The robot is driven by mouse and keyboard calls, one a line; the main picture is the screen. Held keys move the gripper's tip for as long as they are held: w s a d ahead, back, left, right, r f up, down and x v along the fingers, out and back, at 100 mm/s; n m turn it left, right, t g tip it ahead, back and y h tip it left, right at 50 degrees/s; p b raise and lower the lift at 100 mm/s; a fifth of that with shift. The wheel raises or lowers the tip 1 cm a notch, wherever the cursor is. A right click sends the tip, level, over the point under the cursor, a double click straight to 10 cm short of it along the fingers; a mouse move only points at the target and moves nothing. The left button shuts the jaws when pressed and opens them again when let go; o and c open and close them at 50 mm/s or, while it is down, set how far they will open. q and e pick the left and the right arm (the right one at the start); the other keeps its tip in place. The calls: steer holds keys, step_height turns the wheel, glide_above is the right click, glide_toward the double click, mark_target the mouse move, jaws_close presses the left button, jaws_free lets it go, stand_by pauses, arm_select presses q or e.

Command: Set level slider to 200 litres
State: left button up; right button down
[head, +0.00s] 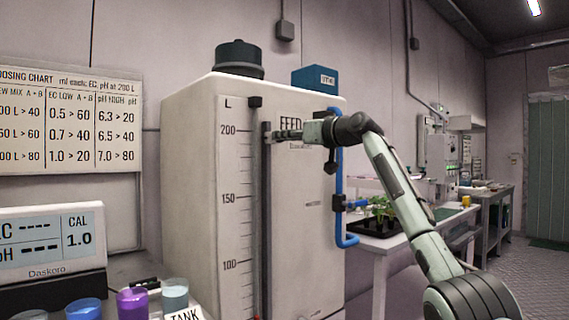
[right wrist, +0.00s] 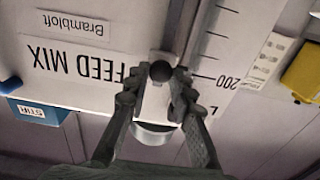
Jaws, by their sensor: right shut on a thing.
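The white feed tank (head: 310,240) stands in the middle of the head view, with a vertical litre scale (head: 236,200) marked 200, 150 and 100. A dark vertical rail (head: 265,220) runs beside the scale. My right gripper (head: 272,133) is at the rail, about level with the 200 mark. In the right wrist view, which shows the tank upside down, the right gripper is shut on the level slider (right wrist: 155,100), a pale piece with a dark round knob between the fingers. The 200 label (right wrist: 229,82) is close beside it. The exact alignment is hard to tell. My left gripper is not in view.
A blue box (head: 315,77) and a black cap (head: 238,57) are on the tank top. Blue pipe (head: 339,180) runs down its right side. A meter (head: 50,245) and several coloured cups stand at lower left. A bench with a plant tray (head: 375,226) is behind my right arm.

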steer(key=shift+r, duration=1.15)
steer(key=shift+r, duration=0.1)
steer(key=c, duration=1.3)
jaws_free()
steer(key=shift+f, duration=0.2)
steer(key=v, duration=1.2)
